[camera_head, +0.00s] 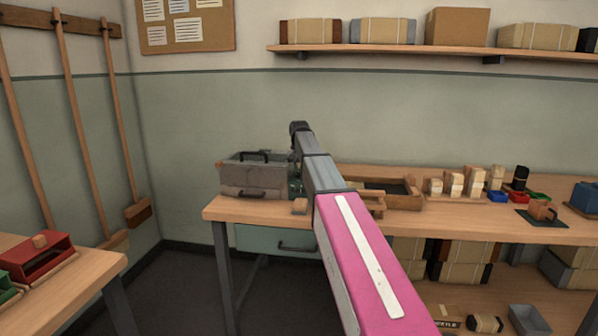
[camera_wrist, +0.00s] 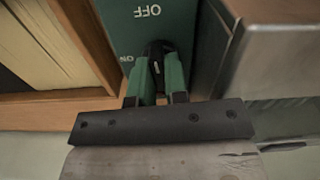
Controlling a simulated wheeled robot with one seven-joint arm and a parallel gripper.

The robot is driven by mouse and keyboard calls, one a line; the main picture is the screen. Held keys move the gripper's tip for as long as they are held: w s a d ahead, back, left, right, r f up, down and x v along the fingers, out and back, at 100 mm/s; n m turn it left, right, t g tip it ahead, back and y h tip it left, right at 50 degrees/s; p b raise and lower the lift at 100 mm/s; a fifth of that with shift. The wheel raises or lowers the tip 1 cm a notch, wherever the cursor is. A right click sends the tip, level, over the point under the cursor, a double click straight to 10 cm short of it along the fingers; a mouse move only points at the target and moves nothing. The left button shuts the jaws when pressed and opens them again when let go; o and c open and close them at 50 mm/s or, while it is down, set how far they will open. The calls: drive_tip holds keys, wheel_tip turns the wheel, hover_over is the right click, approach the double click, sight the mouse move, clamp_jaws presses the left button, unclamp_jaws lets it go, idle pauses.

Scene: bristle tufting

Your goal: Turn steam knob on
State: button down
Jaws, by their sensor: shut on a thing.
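The steam knob (camera_wrist: 157,50) is a dark knob on a green panel (camera_wrist: 125,22) in the wrist view. The panel carries an OFF label, which reads upside down, and a partly covered ON label at the knob's left. My gripper (camera_wrist: 157,72) has its two green fingers closed around the knob, one on each side. A small pale mark shows on the knob between the fingers, but I cannot tell for sure which label it points to. In the head view, my arm hides the knob and the gripper.
A grey metal box (camera_head: 240,181) with dark handles stands left of my arm on the workbench (camera_head: 250,211). A wooden tray (camera_head: 405,201) and several pale blocks lie to the right. In the wrist view, a wooden edge (camera_wrist: 75,35) and a metal box (camera_wrist: 275,50) flank the panel closely.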

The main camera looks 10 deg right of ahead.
drive_tip(key=n, duration=0.8)
drive_tip(key=shift+n, duration=0.4)
drive_tip(key=n, duration=0.4)
drive_tip(key=shift+n, duration=2)
drive_tip(key=c, duration=1.1)
unclamp_jaws()
drive_tip(key=shift+c, duration=0.2)
